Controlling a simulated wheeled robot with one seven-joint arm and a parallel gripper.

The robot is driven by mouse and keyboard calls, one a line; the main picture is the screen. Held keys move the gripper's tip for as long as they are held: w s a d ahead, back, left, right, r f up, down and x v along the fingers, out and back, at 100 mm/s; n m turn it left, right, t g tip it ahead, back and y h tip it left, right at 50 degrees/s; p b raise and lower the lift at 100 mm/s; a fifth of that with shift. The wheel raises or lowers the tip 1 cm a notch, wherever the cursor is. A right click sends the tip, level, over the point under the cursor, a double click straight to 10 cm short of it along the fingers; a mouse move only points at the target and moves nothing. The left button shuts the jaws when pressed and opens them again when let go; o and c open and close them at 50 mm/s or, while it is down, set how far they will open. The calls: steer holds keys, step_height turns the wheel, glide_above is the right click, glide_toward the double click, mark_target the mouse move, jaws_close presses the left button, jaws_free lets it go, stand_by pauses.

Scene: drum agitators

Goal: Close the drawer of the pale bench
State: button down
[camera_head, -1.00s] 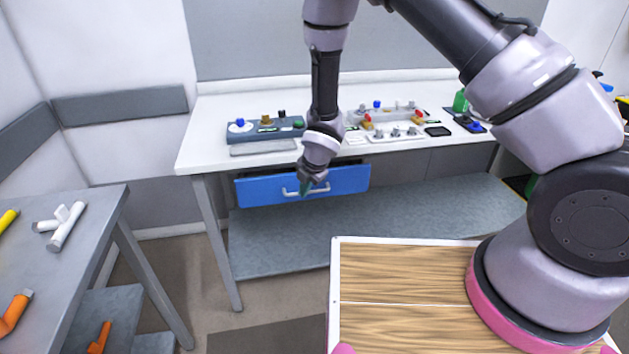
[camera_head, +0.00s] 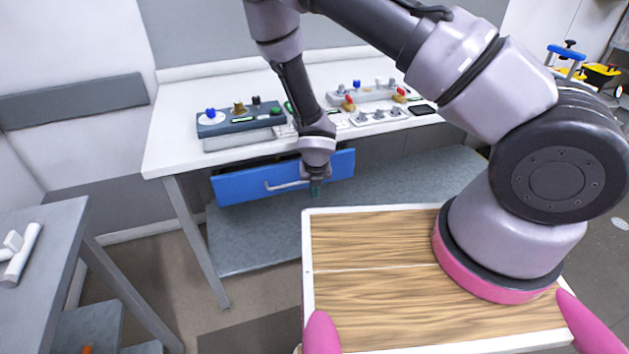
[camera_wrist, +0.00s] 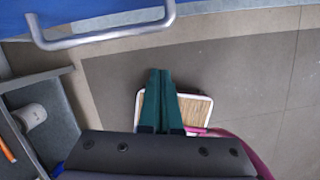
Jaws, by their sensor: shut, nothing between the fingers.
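The pale bench (camera_head: 172,135) stands ahead with a white top. Its blue drawer (camera_head: 236,186) sits under the front edge. A dark gap shows above the drawer front, so it looks pulled out somewhat; how far I cannot tell. A grey bar handle (camera_head: 283,185) is on its front, partly hidden by my wrist. My gripper (camera_head: 315,188) hangs in front of the drawer, near the handle's right end. In the wrist view the handle (camera_wrist: 105,36) and blue drawer front (camera_wrist: 85,10) are at the top left. The green fingers (camera_wrist: 160,98) are together and empty, apart from the handle.
A blue-grey control box (camera_head: 238,122) and a pale panel with knobs (camera_head: 372,98) stand on the bench top. A grey shelf (camera_head: 235,238) lies below the drawer. A grey side table (camera_head: 45,250) with white pipe pieces (camera_head: 20,253) is at the left.

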steer(key=shift+w+a+r, duration=0.1)
steer(key=shift+w+r, duration=0.05)
steer(key=shift+w, duration=0.85)
steer(key=shift+w+r, duration=0.15)
steer(key=shift+w, duration=0.8)
